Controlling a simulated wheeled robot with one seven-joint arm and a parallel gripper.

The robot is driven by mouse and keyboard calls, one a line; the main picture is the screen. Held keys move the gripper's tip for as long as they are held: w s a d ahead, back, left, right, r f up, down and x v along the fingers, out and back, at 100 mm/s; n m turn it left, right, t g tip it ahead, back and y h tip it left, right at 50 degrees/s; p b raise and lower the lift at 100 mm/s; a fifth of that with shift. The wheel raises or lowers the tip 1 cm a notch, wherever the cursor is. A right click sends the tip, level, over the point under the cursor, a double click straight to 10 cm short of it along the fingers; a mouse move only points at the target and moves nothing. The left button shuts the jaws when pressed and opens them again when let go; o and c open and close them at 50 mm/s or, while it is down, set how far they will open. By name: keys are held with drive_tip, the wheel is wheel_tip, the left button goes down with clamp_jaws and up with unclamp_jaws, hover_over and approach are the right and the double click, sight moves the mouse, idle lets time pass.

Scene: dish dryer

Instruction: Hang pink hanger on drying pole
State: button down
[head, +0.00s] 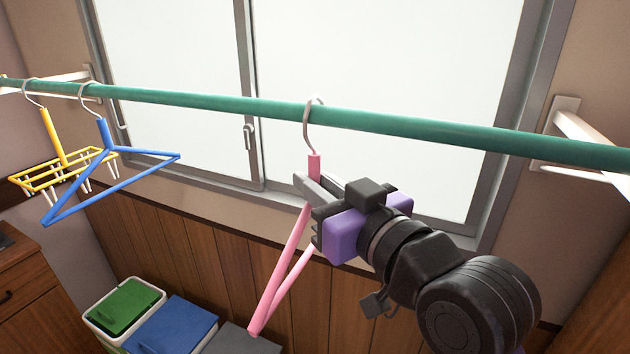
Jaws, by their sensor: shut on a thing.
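The pink hanger (286,272) is in the middle of the head view, below the green drying pole (400,123). My gripper (318,188) is shut on its upper part, just below the neck. The hanger's grey metal hook (309,132) reaches up to the pole and its curved top shows above the pole's upper edge. The pole hides part of the hook or lies behind it; I cannot tell whether they touch. My gripper covers part of the hanger's body.
A blue hanger (120,186) and a yellow hanger with clips (60,165) hang on the pole at the left. A white bracket (575,132) supports the pole at the right. Bins with green (122,306) and blue (178,325) lids stand below. The pole's middle stretch is otherwise clear.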

drive_tip(key=c, duration=1.3)
unclamp_jaws()
